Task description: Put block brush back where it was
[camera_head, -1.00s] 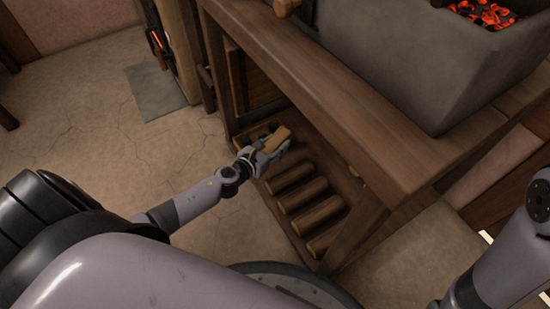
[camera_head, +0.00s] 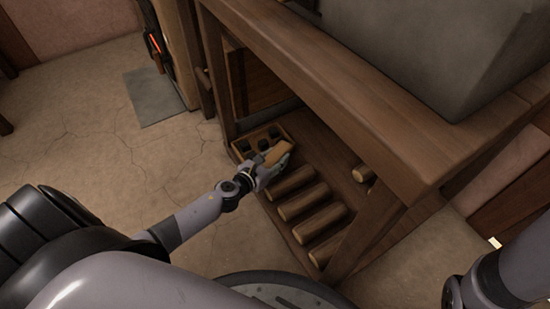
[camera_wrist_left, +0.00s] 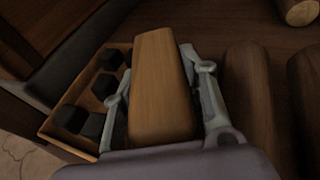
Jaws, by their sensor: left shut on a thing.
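The block brush (camera_head: 278,152) is a light-brown wooden block in my left gripper (camera_head: 279,160). In the left wrist view the block brush (camera_wrist_left: 162,85) lies lengthwise between the two grey fingers, which are shut on its sides. Its bristles do not show. My left gripper is over the low shelf under the heavy wooden bench, between a small wooden tray and a row of logs. Whether the brush touches anything beneath is hidden. My right gripper is outside the views; only part of the right arm shows.
The wooden tray (camera_wrist_left: 52,132) holds several dark blocks in compartments, left of the brush. Several logs (camera_head: 314,202) lie on the shelf to the right. The bench top (camera_head: 345,105) and a leg (camera_head: 368,235) frame the shelf. Open floor (camera_head: 90,120) is to the left.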

